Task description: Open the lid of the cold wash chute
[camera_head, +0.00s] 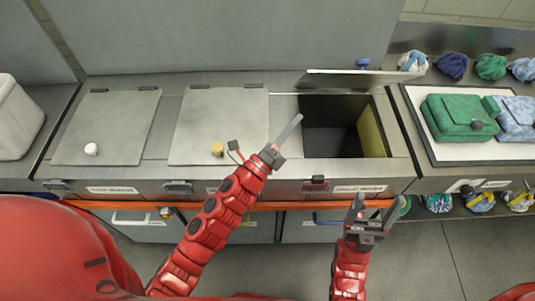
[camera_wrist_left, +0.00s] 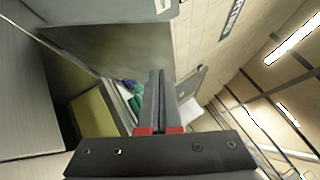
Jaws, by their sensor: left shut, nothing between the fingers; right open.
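The right-hand chute's lid (camera_head: 350,79), with a blue knob (camera_head: 362,64), stands raised at the back of its opening (camera_head: 330,125). The dark inside and a yellow side wall (camera_head: 371,131) show. The label below it is too small to read surely. My left gripper (camera_head: 297,119) is shut and empty, at the opening's left edge; its closed fingers also show in the left wrist view (camera_wrist_left: 157,75). The raised lid shows there too (camera_wrist_left: 100,45). My right gripper (camera_head: 377,204) is open and empty, in front of the counter, below the opening.
Two closed lids lie to the left, one with a white knob (camera_head: 91,149), one with a yellow knob (camera_head: 217,149). A tray (camera_head: 425,143) with green and blue bags is at the right. An orange rail (camera_head: 290,206) runs along the front.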

